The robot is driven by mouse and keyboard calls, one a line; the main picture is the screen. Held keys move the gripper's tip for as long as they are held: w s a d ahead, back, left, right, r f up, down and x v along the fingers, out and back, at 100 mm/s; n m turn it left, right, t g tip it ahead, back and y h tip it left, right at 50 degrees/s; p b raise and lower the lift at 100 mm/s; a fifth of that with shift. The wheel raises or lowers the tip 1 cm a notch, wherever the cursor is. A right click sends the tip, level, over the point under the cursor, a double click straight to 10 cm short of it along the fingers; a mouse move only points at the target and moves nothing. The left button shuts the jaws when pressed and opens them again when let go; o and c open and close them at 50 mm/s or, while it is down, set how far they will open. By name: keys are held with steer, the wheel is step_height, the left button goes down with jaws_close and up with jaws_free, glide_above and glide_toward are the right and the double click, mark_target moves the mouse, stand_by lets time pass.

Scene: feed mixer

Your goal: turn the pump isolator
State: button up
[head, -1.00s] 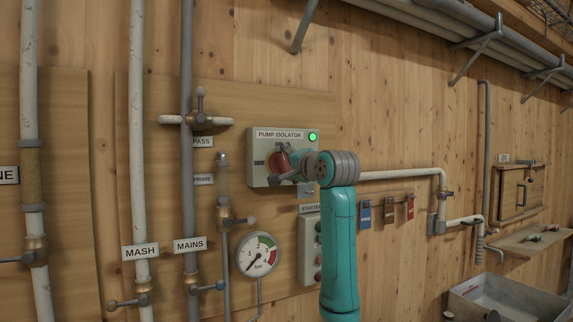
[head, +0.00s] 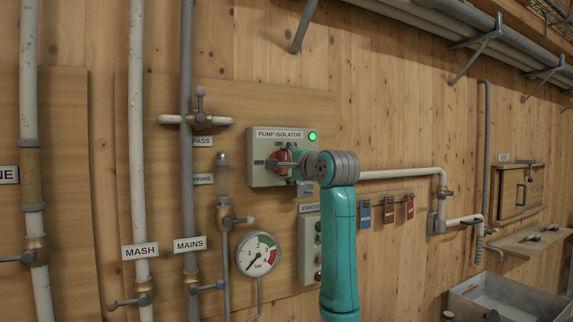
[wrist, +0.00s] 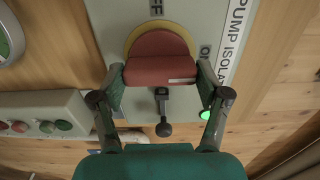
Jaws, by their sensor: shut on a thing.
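The pump isolator (head: 262,176) is a grey box on the wooden wall with a "PUMP ISOLATOR" label and a lit green lamp (head: 312,136). Its red knob (wrist: 160,62) sits on a yellow disc and has a white mark near one end. My gripper (wrist: 160,78) is shut on the red knob, one finger against each end. In the head view my gripper (head: 284,161) lies level across the knob and partly hides it. A small dark lever with a ball end (wrist: 163,128) shows just beside the knob in the wrist view.
A pressure gauge (head: 259,254) and a starter box (head: 309,245) are below the isolator. Pipes with valves (head: 188,100) stand to its left. A white pipe (head: 400,175) and several coloured tags (head: 390,211) are to the right.

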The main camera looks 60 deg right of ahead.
steer(key=o, duration=1.2)
steer(key=shift+c, duration=0.2)
steer(key=v, duration=1.2)
steer(key=shift+s, duration=0.1)
